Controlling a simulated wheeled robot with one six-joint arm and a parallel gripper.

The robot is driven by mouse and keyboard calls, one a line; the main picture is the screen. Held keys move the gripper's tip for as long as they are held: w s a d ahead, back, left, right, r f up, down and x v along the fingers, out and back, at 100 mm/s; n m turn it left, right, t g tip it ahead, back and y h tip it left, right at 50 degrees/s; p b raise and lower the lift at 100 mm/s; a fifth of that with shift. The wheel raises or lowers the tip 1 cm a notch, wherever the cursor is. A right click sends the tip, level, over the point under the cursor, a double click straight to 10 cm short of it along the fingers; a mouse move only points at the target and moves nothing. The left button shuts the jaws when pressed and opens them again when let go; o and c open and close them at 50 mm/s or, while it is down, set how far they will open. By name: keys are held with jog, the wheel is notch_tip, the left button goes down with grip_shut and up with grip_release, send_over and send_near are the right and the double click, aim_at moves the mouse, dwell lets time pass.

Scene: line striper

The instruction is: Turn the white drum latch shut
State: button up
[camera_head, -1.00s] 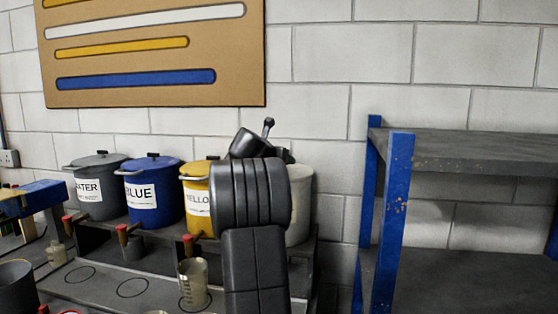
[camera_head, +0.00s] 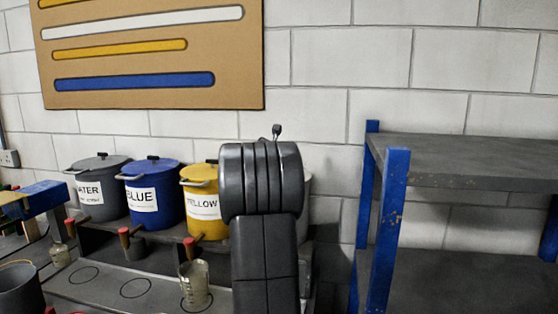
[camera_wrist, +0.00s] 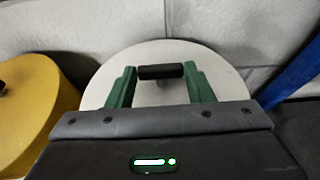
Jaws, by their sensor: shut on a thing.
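The white drum's round lid (camera_wrist: 205,55) fills the middle of the wrist view. A short black bar handle (camera_wrist: 160,71), which looks like the latch, lies across the picture over the lid. My gripper (camera_wrist: 161,73) has its two green fingers at the two ends of this bar and is shut on it. The lid's near part is hidden by my gripper body. In the head view my arm hides nearly all of the white drum (camera_head: 308,185); only a pale sliver shows to its right. My fingers are hidden there.
The yellow drum (camera_head: 203,206) stands close left of the white one, then a blue drum (camera_head: 151,195) and a grey drum (camera_head: 100,190). A beaker (camera_head: 195,283) stands in front. A blue-posted shelf (camera_head: 470,150) stands right. A block wall (camera_head: 450,60) is behind.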

jog(key=o, duration=1)
jog(key=b+v, duration=0.2)
jog(key=v, duration=1.2)
jog(key=shift+w+f, duration=0.15)
jog(key=shift+w, duration=0.05)
jog(key=p+x, duration=0.1)
jog(key=x, duration=1.2)
jog(key=shift+w+d+p, duration=0.1)
jog(key=shift+w+p, duration=0.2)
jog(key=shift+p, duration=0.05)
jog(key=shift+s, duration=0.1)
